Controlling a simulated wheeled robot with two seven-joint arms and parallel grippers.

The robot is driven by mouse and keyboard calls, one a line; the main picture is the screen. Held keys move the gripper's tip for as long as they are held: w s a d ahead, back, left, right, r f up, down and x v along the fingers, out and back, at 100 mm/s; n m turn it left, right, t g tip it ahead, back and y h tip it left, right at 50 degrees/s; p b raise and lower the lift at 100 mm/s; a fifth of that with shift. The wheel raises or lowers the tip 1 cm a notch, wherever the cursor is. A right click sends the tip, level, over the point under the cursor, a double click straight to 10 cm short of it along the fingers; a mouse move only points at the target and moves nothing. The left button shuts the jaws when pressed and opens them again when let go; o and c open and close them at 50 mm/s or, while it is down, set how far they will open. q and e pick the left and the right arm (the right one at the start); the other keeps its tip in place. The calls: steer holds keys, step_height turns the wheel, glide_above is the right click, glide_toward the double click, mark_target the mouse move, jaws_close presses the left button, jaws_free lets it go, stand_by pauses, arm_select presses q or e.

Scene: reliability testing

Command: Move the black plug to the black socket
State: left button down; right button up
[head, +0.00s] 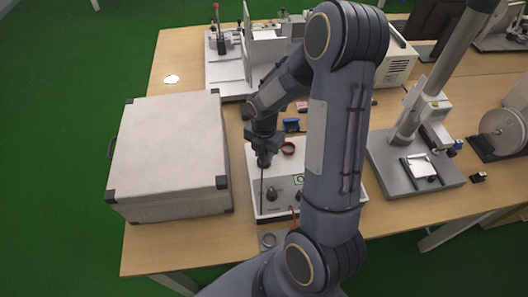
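A white instrument box with a sloping panel (284,183) stands mid-table, partly behind my arm. Its front carries dark round knobs or sockets (271,195); I cannot tell which is the black socket. One arm, which seems to be my left, enters at the bottom, rises high and bends down to the left. Its gripper (264,160) points down over the panel's left part. A thin dark line, perhaps a lead, runs below it. The black plug is not clearly visible, and I cannot tell whether the fingers hold it. A small red piece (293,211) shows at the panel's front. My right gripper is out of view.
A large light-grey case (168,150) with black corners stands left of the instrument. A red ring (288,148) and a blue item (291,125) lie behind the gripper. A metal stand (415,165) stands right. A small grey plate (267,240) lies near the front edge.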

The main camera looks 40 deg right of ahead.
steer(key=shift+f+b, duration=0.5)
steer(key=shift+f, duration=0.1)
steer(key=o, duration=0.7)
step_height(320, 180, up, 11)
steer(key=p, duration=0.8)
steer(key=shift+p, duration=0.35)
stand_by(0.3)
